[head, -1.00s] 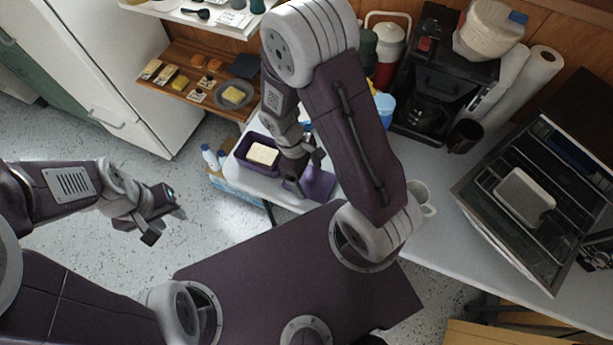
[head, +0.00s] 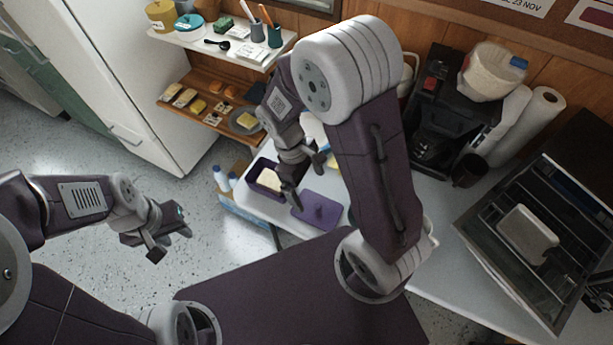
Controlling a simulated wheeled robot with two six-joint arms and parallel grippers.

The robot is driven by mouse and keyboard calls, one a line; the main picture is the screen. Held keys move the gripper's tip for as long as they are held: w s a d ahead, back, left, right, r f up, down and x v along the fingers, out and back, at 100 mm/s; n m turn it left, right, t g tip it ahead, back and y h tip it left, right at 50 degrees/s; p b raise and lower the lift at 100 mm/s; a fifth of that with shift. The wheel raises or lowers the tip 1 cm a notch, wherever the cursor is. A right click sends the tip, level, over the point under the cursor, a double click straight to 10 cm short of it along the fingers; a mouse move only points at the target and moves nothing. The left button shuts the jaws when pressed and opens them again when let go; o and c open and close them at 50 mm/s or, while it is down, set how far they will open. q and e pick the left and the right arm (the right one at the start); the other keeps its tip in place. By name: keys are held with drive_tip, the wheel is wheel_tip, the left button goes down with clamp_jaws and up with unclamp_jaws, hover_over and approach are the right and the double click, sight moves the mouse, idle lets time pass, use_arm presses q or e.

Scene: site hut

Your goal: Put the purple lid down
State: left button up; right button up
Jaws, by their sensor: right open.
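The purple lid (head: 325,211) lies flat on the pale counter, to the right of an open purple box (head: 252,179) with a pale yellow block (head: 270,181) inside. My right gripper (head: 305,181) is open and empty, its fingers apart, above the counter between the box and the lid. One finger overlaps the lid's left edge in the picture, and I see no grip on it. My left gripper (head: 170,242) hangs over the floor at the left, apart from everything, with its fingers spread and nothing between them.
A coffee maker (head: 436,135), dark mug (head: 468,170) and paper rolls (head: 535,125) stand at the back right. A cutlery tray (head: 475,235) with a white dish (head: 527,235) is at the right. Shelves (head: 215,122) with food stand behind the box. A fridge (head: 150,80) is at the left.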

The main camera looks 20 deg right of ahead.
wheel_tip(320, 180, up, 6)
drive_tip(key=s+d+m+t+y+p, duration=0.2)
drive_tip(key=m+t, duration=0.1)
drive_tip(key=m, duration=0.5)
drive_tip(key=shift+f+t, duration=0.15)
drive_tip(key=shift+t, duration=0.15)
